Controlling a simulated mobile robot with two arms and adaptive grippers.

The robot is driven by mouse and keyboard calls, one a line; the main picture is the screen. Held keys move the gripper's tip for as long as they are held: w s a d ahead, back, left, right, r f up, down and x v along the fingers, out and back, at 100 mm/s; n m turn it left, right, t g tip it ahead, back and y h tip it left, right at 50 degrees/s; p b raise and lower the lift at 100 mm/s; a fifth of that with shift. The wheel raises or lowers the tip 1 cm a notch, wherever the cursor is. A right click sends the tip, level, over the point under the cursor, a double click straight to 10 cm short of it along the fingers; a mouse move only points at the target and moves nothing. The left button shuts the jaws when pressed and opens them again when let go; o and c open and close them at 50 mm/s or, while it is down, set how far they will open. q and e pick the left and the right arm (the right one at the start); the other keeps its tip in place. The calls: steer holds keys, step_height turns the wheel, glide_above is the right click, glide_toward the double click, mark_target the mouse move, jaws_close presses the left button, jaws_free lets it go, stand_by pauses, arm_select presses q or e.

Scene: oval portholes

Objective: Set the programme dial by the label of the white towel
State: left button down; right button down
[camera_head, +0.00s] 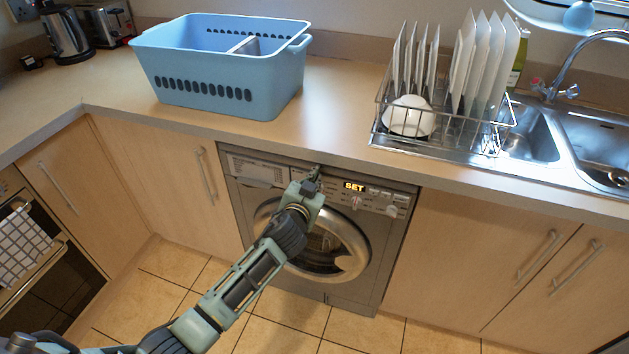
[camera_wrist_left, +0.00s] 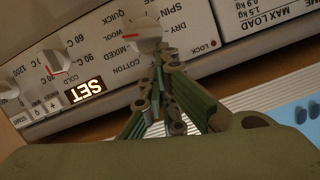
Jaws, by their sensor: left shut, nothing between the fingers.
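The washing machine (camera_head: 330,296) stands under the worktop, its round door shut. My left gripper (camera_head: 314,172) is shut and empty at its control panel, covering the programme dial in the head view. In the left wrist view, which is upside down, the programme dial (camera_wrist_left: 146,33) is a pale knob with a red mark pointing towards WOOL. QUICK, MIXED, COTTON, SPIN and DRY are printed around it. The fingertips (camera_wrist_left: 160,52) are close against the dial; I cannot tell whether they touch. The display (camera_head: 354,186) reads SET. The white towel and its label are not visible. My right gripper is not in view.
A blue basket (camera_head: 204,92) with a divider stands on the worktop above. A dish rack (camera_head: 373,140) with plates and a bowl stands by the sink. A temperature dial (camera_wrist_left: 57,62) sits beside the programme dial. A checked cloth (camera_head: 22,245) hangs at the oven.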

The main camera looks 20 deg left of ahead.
arm_select(q)
steer(key=shift+a+f+n+h+p, duration=0.25)
steer(key=shift+a+n+h, duration=0.05)
steer(key=shift+a+n, duration=0.25)
steer(key=shift+a+f+n+h+p, duration=0.3)
steer(key=shift+a+n, duration=0.15)
steer(key=shift+n, duration=0.1)
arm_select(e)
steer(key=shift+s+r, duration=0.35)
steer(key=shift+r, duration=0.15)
